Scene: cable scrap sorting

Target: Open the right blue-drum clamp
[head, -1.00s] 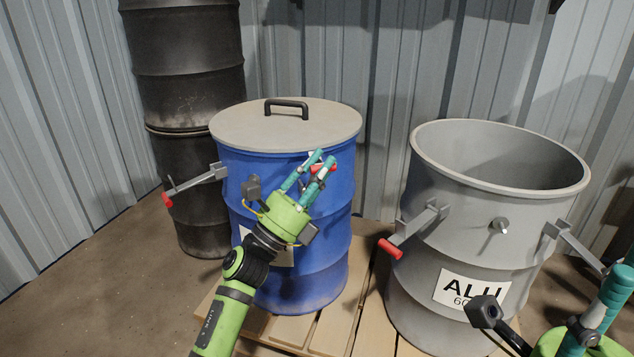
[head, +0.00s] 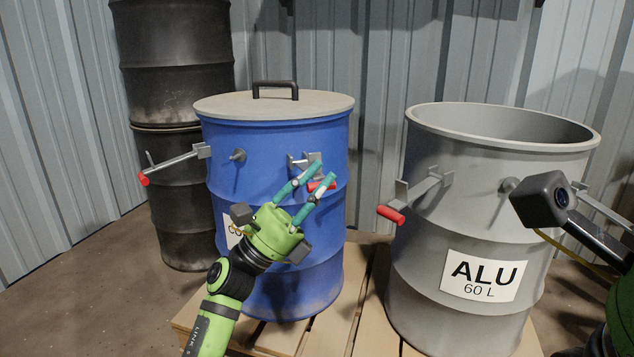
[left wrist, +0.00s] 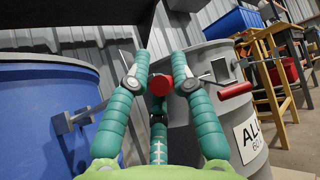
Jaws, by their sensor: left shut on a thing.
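The blue drum (head: 275,140) stands upright with its flat grey lid (head: 272,104) on top. Its right clamp (head: 304,162) is on the front right side below the rim, with a lever ending in a red grip (head: 322,184). My left gripper (head: 318,176) is shut on this red grip. In the left wrist view the red grip (left wrist: 160,85) sits between the teal fingers, and the drum wall (left wrist: 40,120) is to the left. The fingers partly hide the lever. The drum's left clamp (head: 185,160) sticks out to the left. My right gripper's fingers are not in view.
A grey ALU drum (head: 480,225) stands open close to the right, its red-gripped clamp (head: 392,213) pointing towards the blue drum. Both drums are on a wooden pallet (head: 365,300). Black drums (head: 175,120) are stacked behind left, near the corrugated wall.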

